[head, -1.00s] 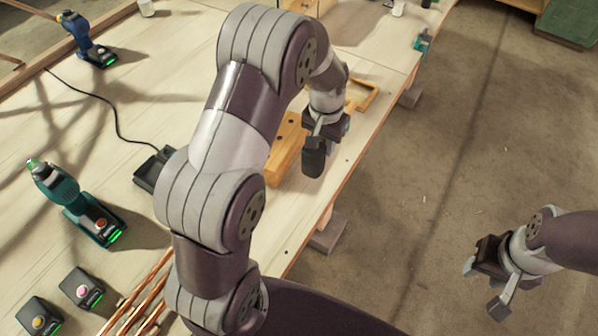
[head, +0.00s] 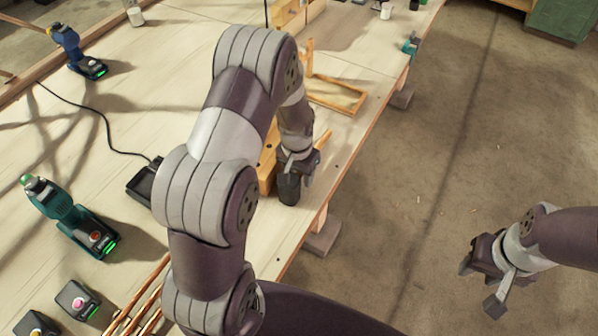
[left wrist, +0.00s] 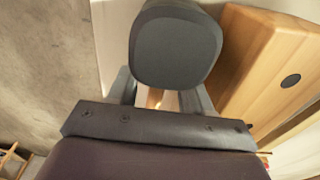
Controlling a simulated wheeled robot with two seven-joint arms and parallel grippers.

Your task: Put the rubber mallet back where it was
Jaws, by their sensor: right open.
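The rubber mallet has a dark, rounded head (head: 288,188) that hangs beside the wooden block (head: 266,172), near the table's right edge. My left gripper (head: 298,163) is shut on the mallet just behind its head, and a tan handle-like stick shows past the gripper. In the left wrist view the mallet head (left wrist: 176,45) fills the top middle, with the wooden block (left wrist: 265,60) close on its right. I cannot tell whether the mallet touches the table or the block. My right gripper (head: 482,285) is open and empty, out over the floor.
The table (head: 75,135) carries a teal drill (head: 65,218), a blue drill (head: 75,50), a black charger-like tray (head: 142,186) and copper-coloured rods (head: 140,297). A wooden frame (head: 337,96) lies beyond my left gripper. The floor (head: 450,130) on the right is clear.

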